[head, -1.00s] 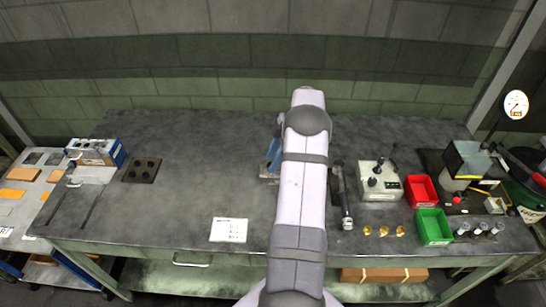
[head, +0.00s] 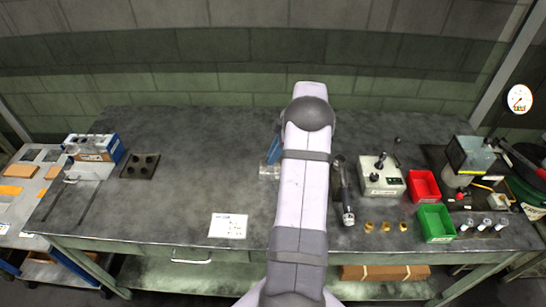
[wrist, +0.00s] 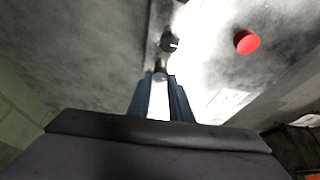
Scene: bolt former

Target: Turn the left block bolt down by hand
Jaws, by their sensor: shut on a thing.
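My gripper's blue side (head: 273,148) shows just left of my pale arm in the head view, over the middle of the bench. In the wrist view my gripper (wrist: 160,78) has its two blue fingers close together on a small dark bolt (wrist: 160,68). Past it, a second dark bolt head (wrist: 169,43) stands on a bright metal surface (wrist: 205,65). A pale block edge (head: 268,172) peeks out left of my arm in the head view; the rest of the block is hidden. The held bolt's depth cannot be told.
A red round knob (wrist: 247,42) stands to the right in the wrist view. On the bench, a dark hand tool (head: 344,195), a pale control box (head: 381,177), a red bin (head: 423,185) and a green bin (head: 436,223) stand right of my arm. The bench left of it is mostly clear.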

